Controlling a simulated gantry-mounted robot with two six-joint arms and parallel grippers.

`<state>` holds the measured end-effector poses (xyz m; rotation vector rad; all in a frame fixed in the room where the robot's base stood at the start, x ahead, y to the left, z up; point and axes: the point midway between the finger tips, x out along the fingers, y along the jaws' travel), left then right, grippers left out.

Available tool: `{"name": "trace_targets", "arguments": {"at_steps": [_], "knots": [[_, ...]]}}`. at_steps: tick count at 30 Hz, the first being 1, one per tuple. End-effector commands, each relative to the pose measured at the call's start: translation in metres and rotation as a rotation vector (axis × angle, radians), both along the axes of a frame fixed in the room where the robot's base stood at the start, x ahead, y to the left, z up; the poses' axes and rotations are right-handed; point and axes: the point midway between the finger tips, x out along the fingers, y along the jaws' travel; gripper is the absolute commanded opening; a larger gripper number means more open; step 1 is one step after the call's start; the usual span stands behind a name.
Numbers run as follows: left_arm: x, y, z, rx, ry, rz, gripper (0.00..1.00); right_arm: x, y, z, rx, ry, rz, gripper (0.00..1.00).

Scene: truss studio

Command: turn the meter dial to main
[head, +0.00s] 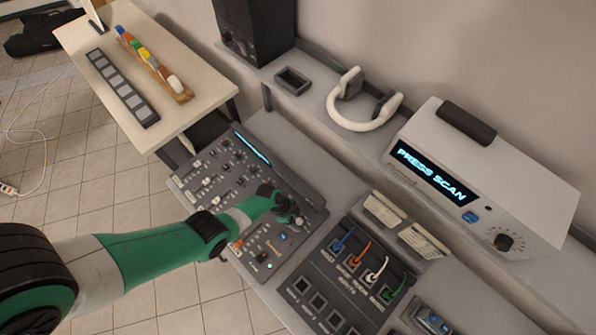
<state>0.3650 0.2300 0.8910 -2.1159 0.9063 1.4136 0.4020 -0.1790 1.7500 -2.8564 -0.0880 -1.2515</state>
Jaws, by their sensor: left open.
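The dark mixing console (205,175) lies on the desk, with rows of small knobs and a lit blue strip at its far edge. My left gripper (290,214) is open over the right part of the console, pointing down at a small pale knob (299,221) close to its fingertips. Whether the fingers touch that knob cannot be told. The meter dial's label and pointer cannot be read; the gripper and arm cover part of the panel. My right gripper is not in view.
A patch panel (340,285) with coloured cables lies beside the console. White headphones (362,100) and a black speaker (252,30) are behind. A side table (190,60) stands left.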

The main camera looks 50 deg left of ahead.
Motion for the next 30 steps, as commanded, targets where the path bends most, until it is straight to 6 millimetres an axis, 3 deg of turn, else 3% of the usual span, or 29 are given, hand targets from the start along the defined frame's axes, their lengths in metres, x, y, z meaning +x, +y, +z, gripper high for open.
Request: {"name": "trace_targets", "arguments": {"at_steps": [3, 14, 30], "knots": [[0.0, 0.0001, 0.0006, 0.0, 0.0, 0.0, 0.62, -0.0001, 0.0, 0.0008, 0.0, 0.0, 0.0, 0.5], [-0.0001, 0.0002, 0.0006, 0.0, 0.0, 0.0, 0.0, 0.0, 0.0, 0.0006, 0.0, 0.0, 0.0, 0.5], [-0.0012, -0.0003, 0.0007, 0.002, 0.0, 0.083, 0.0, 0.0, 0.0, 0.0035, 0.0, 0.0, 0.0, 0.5]]}}
